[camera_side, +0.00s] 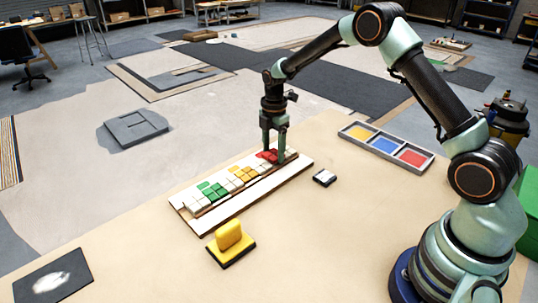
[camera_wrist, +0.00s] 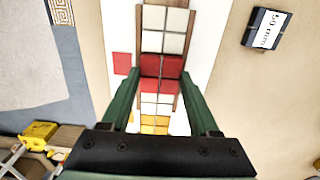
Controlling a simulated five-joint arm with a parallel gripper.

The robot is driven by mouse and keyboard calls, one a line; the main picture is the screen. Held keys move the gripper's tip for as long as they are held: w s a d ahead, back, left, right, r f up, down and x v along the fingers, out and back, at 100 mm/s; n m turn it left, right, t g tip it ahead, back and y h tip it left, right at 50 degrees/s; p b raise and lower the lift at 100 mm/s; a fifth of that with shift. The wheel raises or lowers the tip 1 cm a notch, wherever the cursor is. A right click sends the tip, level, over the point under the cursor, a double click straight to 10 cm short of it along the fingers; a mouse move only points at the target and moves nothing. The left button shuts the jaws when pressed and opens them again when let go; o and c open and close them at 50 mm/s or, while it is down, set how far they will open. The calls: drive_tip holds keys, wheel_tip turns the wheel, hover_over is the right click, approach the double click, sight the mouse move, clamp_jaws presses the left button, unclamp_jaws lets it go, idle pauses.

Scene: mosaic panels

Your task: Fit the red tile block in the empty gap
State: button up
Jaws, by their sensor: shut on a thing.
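The red tile block (camera_wrist: 161,72), two by two glossy squares, is between my fingertips. My gripper (camera_side: 274,154) is shut on it and points straight down at the right part of the white mosaic panel (camera_side: 240,205). In the wrist view my gripper (camera_wrist: 160,88) has a finger on each side of the block. The block is in line with the tile row, between white tiles (camera_wrist: 164,18) and further white tiles (camera_wrist: 156,107). The gap itself is hidden under the block. I cannot tell whether the block is seated or slightly above. A flat red mark (camera_wrist: 122,63) lies beside it.
Green tiles (camera_side: 213,192) and yellow tiles (camera_side: 241,174) sit further left in the row. A small block labelled 50 mm (camera_side: 324,177), a three-compartment tray (camera_side: 432,160) and a yellow object on a dark base (camera_side: 230,238) stand apart. The table front is mostly clear.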

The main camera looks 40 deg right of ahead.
sight(273, 154)
drive_tip(key=shift+f, duration=0.4)
drive_tip(key=o, duration=1.5)
wheel_tip(273, 154, up, 12)
drive_tip(key=shift+r, duration=0.1)
